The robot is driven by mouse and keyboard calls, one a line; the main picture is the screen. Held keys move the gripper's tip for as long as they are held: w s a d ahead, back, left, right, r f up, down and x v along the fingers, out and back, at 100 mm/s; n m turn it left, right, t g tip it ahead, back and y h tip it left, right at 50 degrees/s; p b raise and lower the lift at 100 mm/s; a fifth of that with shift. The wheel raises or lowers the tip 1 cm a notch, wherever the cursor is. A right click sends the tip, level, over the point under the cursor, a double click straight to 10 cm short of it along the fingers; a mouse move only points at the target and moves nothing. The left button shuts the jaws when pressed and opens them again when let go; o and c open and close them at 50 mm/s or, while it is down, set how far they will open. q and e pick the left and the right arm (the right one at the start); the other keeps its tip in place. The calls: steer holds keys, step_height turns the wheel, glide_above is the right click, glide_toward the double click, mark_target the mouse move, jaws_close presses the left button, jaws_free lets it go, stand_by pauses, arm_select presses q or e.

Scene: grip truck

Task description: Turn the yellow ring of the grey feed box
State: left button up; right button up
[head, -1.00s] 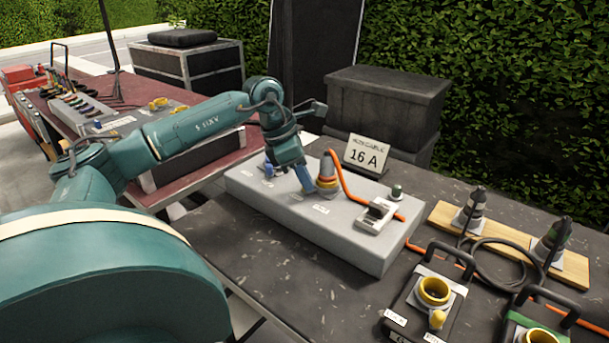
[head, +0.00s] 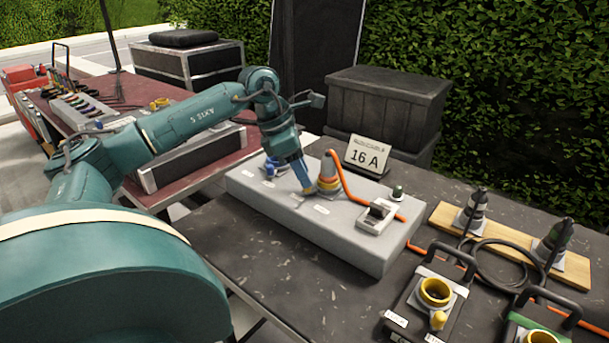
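The light grey feed box (head: 345,245) lies on the dark table. A grey plug (head: 328,168) with an orange cable stands upright in its top. A narrow yellow-brown band, apparently the yellow ring (head: 328,188), shows low around the plug, small and partly hidden. My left gripper (head: 308,188) points down just left of the plug, its tips close to the ring. I cannot tell whether they touch it. The fingers overlap in this view, so their gap is hidden. My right gripper is not in view.
A "16 A" sign (head: 366,156) stands behind the box. A switch block (head: 377,216) and blue socket (head: 270,167) sit on it. Dark boxes with yellow-ringed sockets (head: 434,291) and a wooden board with plugs (head: 505,244) are at right.

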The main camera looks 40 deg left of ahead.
arm_select(q)
steer(key=p+v, duration=0.1)
steer(key=v, duration=1)
steer(key=shift+s, duration=0.1)
